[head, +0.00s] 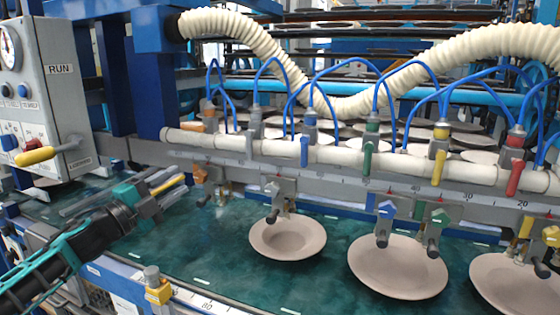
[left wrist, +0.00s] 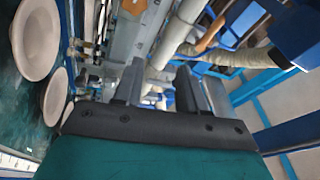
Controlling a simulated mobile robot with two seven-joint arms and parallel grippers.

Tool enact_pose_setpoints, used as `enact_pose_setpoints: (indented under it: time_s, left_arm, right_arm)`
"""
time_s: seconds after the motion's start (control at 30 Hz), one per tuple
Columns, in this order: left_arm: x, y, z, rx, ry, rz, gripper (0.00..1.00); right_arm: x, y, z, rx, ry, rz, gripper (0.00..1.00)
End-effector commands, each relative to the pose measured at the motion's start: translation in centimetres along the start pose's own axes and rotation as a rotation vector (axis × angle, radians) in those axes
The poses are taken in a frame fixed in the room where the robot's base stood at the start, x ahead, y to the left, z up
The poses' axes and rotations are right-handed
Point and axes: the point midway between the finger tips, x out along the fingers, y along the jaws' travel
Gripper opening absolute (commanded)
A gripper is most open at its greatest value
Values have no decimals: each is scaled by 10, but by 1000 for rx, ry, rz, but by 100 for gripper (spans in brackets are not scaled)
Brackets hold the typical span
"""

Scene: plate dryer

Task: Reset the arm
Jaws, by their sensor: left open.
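My left arm comes in from the lower left in the head view. Its left gripper (head: 163,186) is above the left part of the green belt (head: 200,250), left of the nearest plate (head: 288,238). In the left wrist view the grey fingers of the left gripper (left wrist: 160,85) stand apart with nothing between them. The gripper is open and empty. My right arm and right gripper do not show.
A control box (head: 45,95) with a yellow lever (head: 36,156) stands at the left. A white pipe (head: 340,155) with coloured valves crosses behind the belt. More plates (head: 398,268) lie to the right. A blue rail (head: 120,280) edges the belt.

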Motion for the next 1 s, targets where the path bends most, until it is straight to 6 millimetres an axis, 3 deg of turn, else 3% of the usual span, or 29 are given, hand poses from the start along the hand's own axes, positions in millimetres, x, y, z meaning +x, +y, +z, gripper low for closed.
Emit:
enact_pose_setpoints:
  time_s: [0.03,0.17,0.27,0.37,0.5,0.7,1.0]
  left_arm:
    - [-3,29,-15,-94,-52,4,41]
    - [-21,83,-37,-310,-231,27,41]
    - [-47,123,-53,-476,-388,67,41]
    - [-84,160,-69,-637,-557,125,41]
    - [-149,206,-97,-850,-808,237,41]
    - [-239,242,-139,-1063,-1112,401,41]
    - [-330,253,-190,-1227,-1399,580,41]
  right_arm:
    - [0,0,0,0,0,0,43]
    - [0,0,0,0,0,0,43]
    - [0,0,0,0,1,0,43]
    - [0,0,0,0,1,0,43]
    - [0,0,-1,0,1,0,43]
    - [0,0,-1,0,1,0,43]
    - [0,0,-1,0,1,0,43]
